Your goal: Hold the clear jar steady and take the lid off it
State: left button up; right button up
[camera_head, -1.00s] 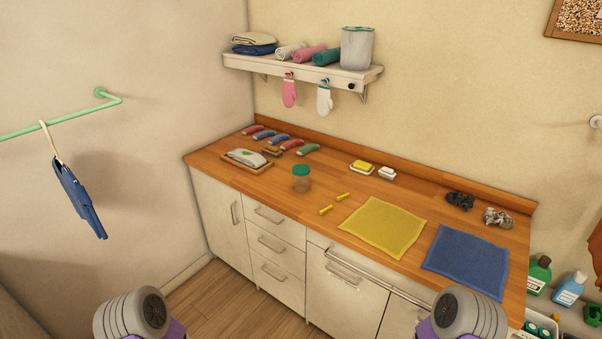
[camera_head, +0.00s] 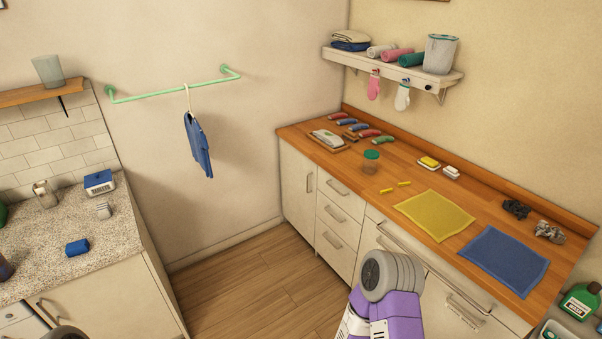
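The clear jar (camera_head: 370,166) stands upright on the wooden counter, left of the yellow mat. Its green lid (camera_head: 371,155) sits on top of it. One of my purple and grey arms shows at the bottom centre, below the counter front and well apart from the jar. A small grey part of my other arm shows at the bottom left edge. Neither gripper's fingers are in view.
A speckled counter (camera_head: 100,235) stands at left. The floor (camera_head: 247,284) between is clear.

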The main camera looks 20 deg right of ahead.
aim_at(370, 167)
jog(key=z, duration=0.15)
jog(key=k, duration=0.25)
jog(key=u, duration=0.6)
jog(key=i, duration=1.95)
jog(key=z, duration=1.25)
jog(key=i, duration=1.55)
jog(key=z, duration=1.2)
